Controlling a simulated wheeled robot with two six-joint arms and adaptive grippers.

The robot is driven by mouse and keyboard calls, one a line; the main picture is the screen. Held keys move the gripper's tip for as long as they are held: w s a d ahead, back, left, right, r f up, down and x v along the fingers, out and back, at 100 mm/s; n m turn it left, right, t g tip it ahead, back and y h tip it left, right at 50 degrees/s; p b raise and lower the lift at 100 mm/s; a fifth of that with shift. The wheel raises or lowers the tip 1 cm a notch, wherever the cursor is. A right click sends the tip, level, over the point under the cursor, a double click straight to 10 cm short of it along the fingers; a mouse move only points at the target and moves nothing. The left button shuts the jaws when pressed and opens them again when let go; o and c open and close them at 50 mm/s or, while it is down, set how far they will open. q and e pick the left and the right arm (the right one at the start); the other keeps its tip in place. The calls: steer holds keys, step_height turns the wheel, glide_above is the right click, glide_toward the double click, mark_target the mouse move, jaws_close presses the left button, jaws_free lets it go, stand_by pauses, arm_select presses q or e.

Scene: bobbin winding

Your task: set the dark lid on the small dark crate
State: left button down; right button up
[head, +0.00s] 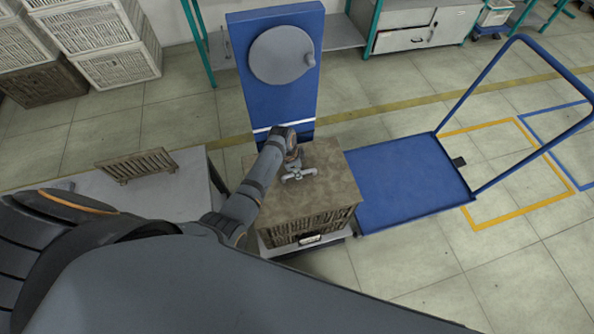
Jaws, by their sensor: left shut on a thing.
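The dark lid (328,187) is a flat brown panel, roughly level, directly over the small dark crate (285,234). The crate has slatted brown sides and a pale label on its front. The lid covers the crate's top, and its front edge lines up closely with the crate's rim. I cannot tell whether a thin gap remains between them. My left gripper (297,174) is over the middle of the lid, shut on the lid at a small pale handle-like part. The crate's inside is hidden. My right gripper is not in view.
A blue upright panel with a grey disc (282,54) stands behind the crate. A blue flatbed cart (405,182) is close on the right. A pale table (185,186) with a slatted brown piece (137,167) is on the left. Stacked crates (110,45) stand at back left.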

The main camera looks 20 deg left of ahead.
arm_select(q)
steer(key=c, duration=1.3)
jaws_free()
steer(key=shift+o, duration=0.2)
step_height(320, 180, up, 12)
steer(key=s+a, duration=0.1)
steer(key=a, duration=0.1)
steer(key=shift+s, duration=0.15)
steer(key=shift+f, duration=0.1)
